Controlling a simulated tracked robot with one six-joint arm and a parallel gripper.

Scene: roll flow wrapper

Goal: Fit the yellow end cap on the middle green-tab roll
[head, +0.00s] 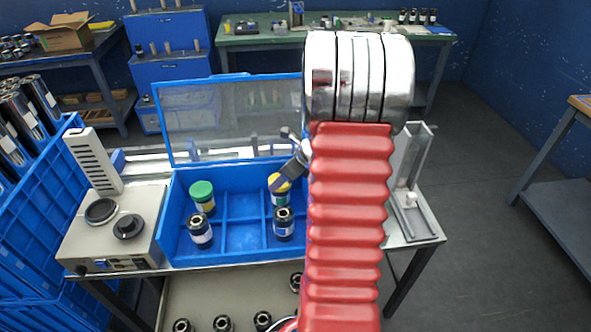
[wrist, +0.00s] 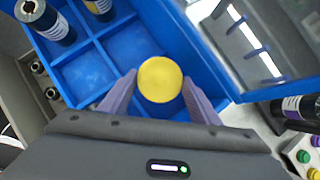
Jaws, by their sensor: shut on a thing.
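The yellow end cap (wrist: 160,80) sits between the two fingers of my gripper (wrist: 160,84), which is shut on it. My gripper (head: 288,178) comes in from the right, over this roll. The cap looks level and in line with the roll; whether it is seated or just above, I cannot tell. In the wrist view the cap hides the roll.
My red arm hides the bin's right part.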

